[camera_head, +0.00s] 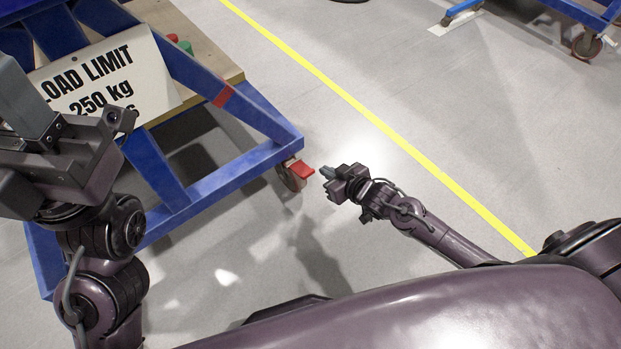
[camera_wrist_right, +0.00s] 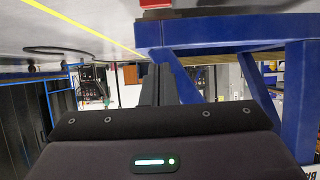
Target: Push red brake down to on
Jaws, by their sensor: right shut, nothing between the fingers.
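The red brake (camera_head: 302,170) is a small red pedal above a caster wheel (camera_head: 290,180) at the near right corner of the blue cart. It stands out from the corner; I cannot tell its exact tilt. My right gripper (camera_head: 327,173) is shut and empty, just right of the pedal, with its tips pointing at it and a small gap in the picture. In the right wrist view, the shut fingers (camera_wrist_right: 158,85) point ahead and a red piece, likely the brake (camera_wrist_right: 155,4), shows at the top edge. My left gripper (camera_head: 30,110) is at the far left; its fingertips are partly cut off.
The blue cart frame (camera_head: 225,180) fills the upper left and carries a white load limit sign (camera_head: 105,75). Another blue cart (camera_head: 590,15) with casters stands at the top right. A yellow floor line (camera_head: 380,125) crosses open grey floor right of the brake.

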